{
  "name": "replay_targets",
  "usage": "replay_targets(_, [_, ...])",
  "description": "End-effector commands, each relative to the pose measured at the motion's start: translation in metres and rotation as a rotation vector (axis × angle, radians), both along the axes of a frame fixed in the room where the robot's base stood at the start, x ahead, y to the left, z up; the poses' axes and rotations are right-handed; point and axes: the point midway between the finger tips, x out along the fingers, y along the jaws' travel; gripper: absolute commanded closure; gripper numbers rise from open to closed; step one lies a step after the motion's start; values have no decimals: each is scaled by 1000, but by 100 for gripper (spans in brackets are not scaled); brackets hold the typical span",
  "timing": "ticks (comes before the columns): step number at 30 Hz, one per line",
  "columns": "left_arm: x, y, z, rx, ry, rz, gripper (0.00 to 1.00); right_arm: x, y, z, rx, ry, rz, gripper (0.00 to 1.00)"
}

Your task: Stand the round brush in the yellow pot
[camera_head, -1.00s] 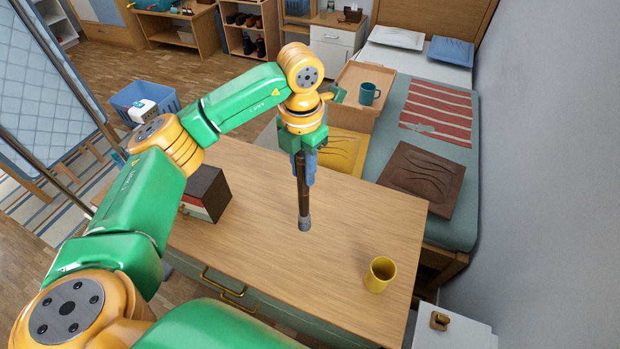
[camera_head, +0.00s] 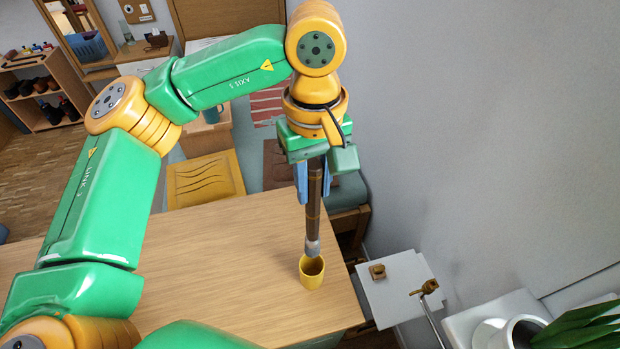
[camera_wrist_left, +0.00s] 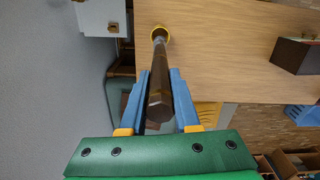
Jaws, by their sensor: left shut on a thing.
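The round brush (camera_head: 314,215) is long and dark brown with a grey tip, and hangs upright, tip down. My left gripper (camera_head: 315,196) is shut on its upper part with blue fingers; the wrist view shows the fingers (camera_wrist_left: 160,78) on both sides of the brush (camera_wrist_left: 159,95). The yellow pot (camera_head: 312,281) stands upright on the table, near its right edge. The brush tip is at the pot's far rim in the head view and overlaps the pot (camera_wrist_left: 166,31) in the wrist view. I cannot tell whether it is inside the mouth. My right gripper is not in view.
The wooden table (camera_head: 220,270) is clear left of the pot. A dark box (camera_wrist_left: 293,54) sits on the table in the wrist view. A white stand (camera_head: 395,290) with small brass-coloured objects is beyond the right edge. A potted plant (camera_head: 580,325) is at bottom right.

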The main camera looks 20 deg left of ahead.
Motion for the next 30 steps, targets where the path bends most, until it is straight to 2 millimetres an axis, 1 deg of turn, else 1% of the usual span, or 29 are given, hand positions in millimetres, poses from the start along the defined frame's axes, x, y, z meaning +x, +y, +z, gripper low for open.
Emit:
replay_targets(5, [0, 0, -14, 1, 1, 3, 100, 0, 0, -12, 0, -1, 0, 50])
replay_targets(17, [0, 1, -59, 1, -1, 7, 100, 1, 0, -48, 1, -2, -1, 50])
replay_targets(30, [0, 0, -109, 0, 0, 7, 100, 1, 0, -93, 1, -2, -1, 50])
